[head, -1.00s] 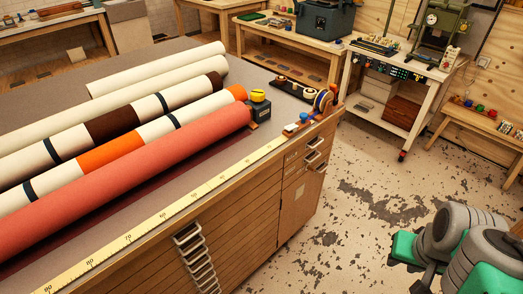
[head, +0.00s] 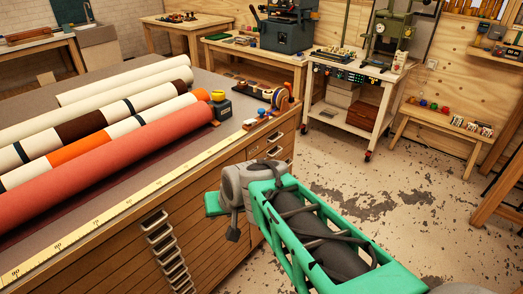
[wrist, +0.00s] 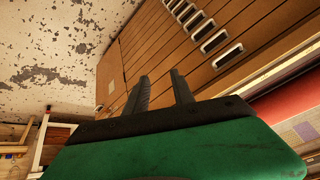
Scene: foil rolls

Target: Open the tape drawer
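A wooden cabinet (head: 200,219) has a short stack of drawers near its right end. Metal handles (head: 273,152) show there, partly hidden by my arm; the fronts look shut. I cannot read which is the tape drawer. A column of several handles (head: 166,252) sits further left, and handles also show in the wrist view (wrist: 204,30). My gripper (wrist: 159,76) has its two dark fingers apart, with nothing between them. In the head view my green arm end is in front of the cabinet face, fingers not clearly seen.
Long rolls (head: 100,160) lie on the cabinet top behind a yellow ruler strip (head: 110,208). Free floor (head: 350,180) lies to the right. A white-framed cart (head: 352,110) stands at the back.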

